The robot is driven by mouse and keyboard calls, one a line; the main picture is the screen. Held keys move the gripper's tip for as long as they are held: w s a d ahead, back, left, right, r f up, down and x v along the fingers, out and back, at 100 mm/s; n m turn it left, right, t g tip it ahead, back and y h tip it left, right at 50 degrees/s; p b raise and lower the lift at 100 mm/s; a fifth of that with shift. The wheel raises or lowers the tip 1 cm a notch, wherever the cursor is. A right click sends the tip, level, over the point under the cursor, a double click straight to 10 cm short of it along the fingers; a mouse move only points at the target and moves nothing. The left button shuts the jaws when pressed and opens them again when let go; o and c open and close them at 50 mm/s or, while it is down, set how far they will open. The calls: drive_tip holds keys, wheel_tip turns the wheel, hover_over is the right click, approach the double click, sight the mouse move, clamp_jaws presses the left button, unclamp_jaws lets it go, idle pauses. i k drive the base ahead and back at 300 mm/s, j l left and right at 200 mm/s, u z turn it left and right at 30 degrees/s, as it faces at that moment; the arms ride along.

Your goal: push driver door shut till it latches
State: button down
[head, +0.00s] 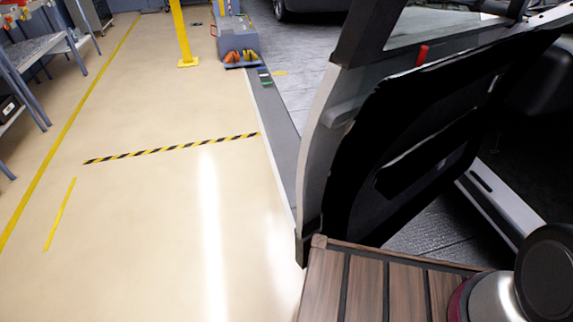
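The driver door (345,118) stands wide open on the right of the head view. Its light grey edge faces me, and its black inner panel (375,140) with a long armrest recess is visible. A small red lock knob (422,55) stands up at the top of the panel, below the window frame. The car's door sill (497,207) shows at the right, with a clear gap between it and the door. The latch cannot be made out. My gripper is not in view; only a rounded grey and black part of my arm shows at the bottom right.
The beige floor to the left is open, crossed by a black-and-yellow strip (170,149). A yellow post (182,30) and a grey-blue unit with orange items (238,47) stand farther back. Metal shelving (38,52) lines the left. Another car (310,8) is at the back.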

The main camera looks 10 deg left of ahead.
sight(361, 181)
drive_tip(key=k+j+u, duration=0.15)
drive_tip(key=j, duration=0.7)
drive_tip(key=j+u, duration=0.2)
drive_tip(key=j, duration=0.6)
